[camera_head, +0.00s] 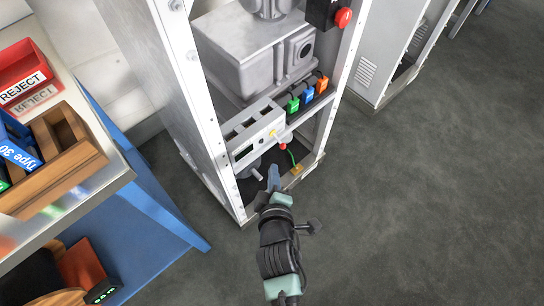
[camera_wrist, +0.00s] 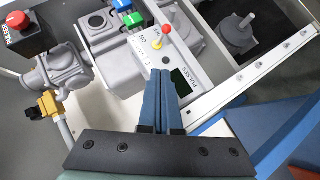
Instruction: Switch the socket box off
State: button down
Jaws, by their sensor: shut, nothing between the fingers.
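A light grey box (camera_head: 262,122) with dark windows, a yellow knob (camera_head: 273,132) and a red ball knob (camera_head: 282,147) is mounted low in the metal frame; it appears to be the socket box. In the wrist view this box (camera_wrist: 135,72) shows ON lettering, the red ball knob (camera_wrist: 166,30) on a stalk and the yellow knob (camera_wrist: 155,43). My gripper (camera_head: 273,175) is shut and empty, just below and in front of the box. In the wrist view its blue fingers (camera_wrist: 161,85) overlap the box's face, away from the red knob; contact cannot be told.
Green (camera_head: 293,104), blue (camera_head: 308,95) and orange (camera_head: 322,83) connectors sit beside the box. A red push button (camera_head: 343,17) is higher on the frame. A table with a red REJECT bin (camera_head: 22,72) and wooden tray (camera_head: 78,158) is left. Floor on the right is clear.

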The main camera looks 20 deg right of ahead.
jog(key=shift+v, duration=1.3)
jog(key=shift+s+f, duration=0.1)
jog(key=shift+f, duration=0.05)
